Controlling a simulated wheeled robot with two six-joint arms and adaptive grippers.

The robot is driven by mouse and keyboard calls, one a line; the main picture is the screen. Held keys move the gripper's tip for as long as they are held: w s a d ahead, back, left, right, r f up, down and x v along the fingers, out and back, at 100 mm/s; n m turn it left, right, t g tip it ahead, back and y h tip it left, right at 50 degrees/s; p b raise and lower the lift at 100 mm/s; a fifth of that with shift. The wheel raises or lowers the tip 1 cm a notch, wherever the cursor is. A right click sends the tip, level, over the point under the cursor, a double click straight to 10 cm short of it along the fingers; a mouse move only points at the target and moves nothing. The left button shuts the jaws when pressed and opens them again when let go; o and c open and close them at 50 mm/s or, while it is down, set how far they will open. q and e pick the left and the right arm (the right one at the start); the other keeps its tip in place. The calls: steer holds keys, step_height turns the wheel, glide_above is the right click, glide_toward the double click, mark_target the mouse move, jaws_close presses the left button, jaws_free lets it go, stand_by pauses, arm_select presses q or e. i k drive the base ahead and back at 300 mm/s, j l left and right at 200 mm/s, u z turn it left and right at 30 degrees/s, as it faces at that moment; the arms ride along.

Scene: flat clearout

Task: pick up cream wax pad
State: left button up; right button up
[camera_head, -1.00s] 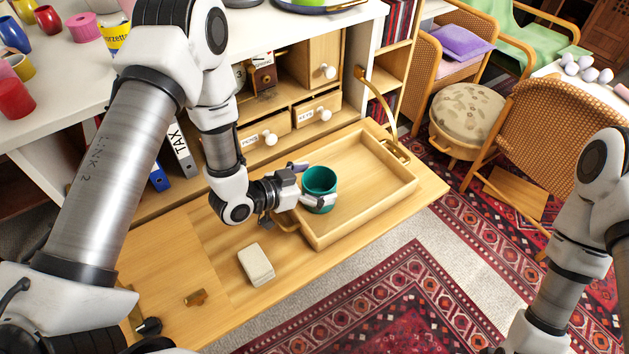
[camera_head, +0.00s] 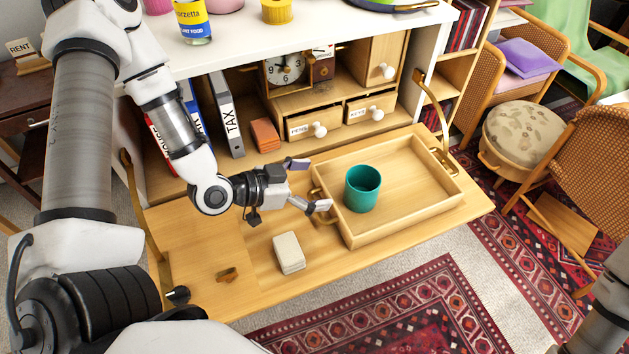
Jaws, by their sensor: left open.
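The cream wax pad (camera_head: 289,252) is a small pale block lying flat on the wooden drop-down desk leaf, in front of the tray's left end. My left gripper (camera_head: 312,184) is open and empty, above the leaf, behind and a little right of the pad and apart from it. Its fingers point right, towards the tray. My right gripper is out of view; only part of my right arm shows at the lower right edge.
A wooden tray (camera_head: 416,213) with a teal cup (camera_head: 362,188) inside stands right of the pad. A small brass fitting (camera_head: 227,274) is on the leaf's left. Pigeonholes with small drawers (camera_head: 316,125) rise behind. The leaf's front edge drops to a rug (camera_head: 400,310).

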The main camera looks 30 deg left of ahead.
mark_target(291, 258)
steer(key=u, duration=1.1)
